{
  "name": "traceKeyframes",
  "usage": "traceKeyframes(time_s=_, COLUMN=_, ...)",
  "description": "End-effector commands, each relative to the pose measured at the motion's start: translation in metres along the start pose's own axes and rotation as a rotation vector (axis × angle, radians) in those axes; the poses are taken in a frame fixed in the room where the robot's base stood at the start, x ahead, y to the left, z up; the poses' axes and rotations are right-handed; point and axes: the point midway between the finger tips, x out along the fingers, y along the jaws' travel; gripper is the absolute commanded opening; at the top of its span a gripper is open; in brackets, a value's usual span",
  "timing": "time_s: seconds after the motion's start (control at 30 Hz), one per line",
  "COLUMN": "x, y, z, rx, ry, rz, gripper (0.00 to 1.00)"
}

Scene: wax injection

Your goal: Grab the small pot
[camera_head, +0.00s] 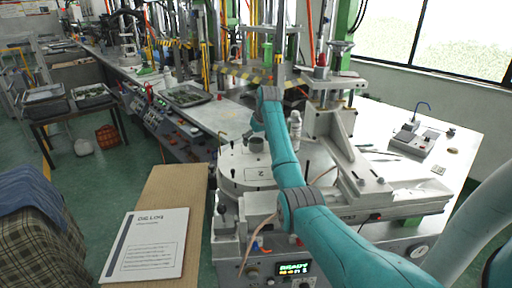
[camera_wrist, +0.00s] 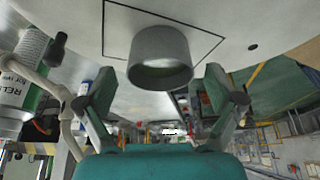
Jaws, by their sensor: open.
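The small pot (camera_head: 256,143) is a grey cylinder on the round white machine plate (camera_head: 237,176) in the head view. In the wrist view the pot (camera_wrist: 160,58) appears upside down at the upper middle, within a thin black square outline on the plate. My gripper (camera_wrist: 165,84) is open, with one finger to the left and one to the right of the pot's near end. I cannot tell whether the fingers touch it. In the head view my arm hides part of the plate, and the fingers are hard to make out.
A white spray bottle (camera_head: 295,125) stands right of my arm on the machine; its green-labelled body (camera_wrist: 15,95) is at the left of the wrist view. A metal clamp frame (camera_head: 345,150) is on the right. A booklet (camera_head: 148,244) lies on a brown board at the front left.

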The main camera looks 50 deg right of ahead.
Motion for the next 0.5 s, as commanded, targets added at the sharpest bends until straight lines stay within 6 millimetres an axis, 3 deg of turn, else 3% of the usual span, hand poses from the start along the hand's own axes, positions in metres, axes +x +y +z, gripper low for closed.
traceKeyframes(time_s=0.33, x=0.0082, y=-0.0001, z=0.0000, rx=0.000, ry=0.001, rz=0.000, gripper=0.93)
traceKeyframes(time_s=0.5, x=0.0081, y=-0.0001, z=0.0001, rx=0.000, ry=0.000, rz=0.000, gripper=0.50)
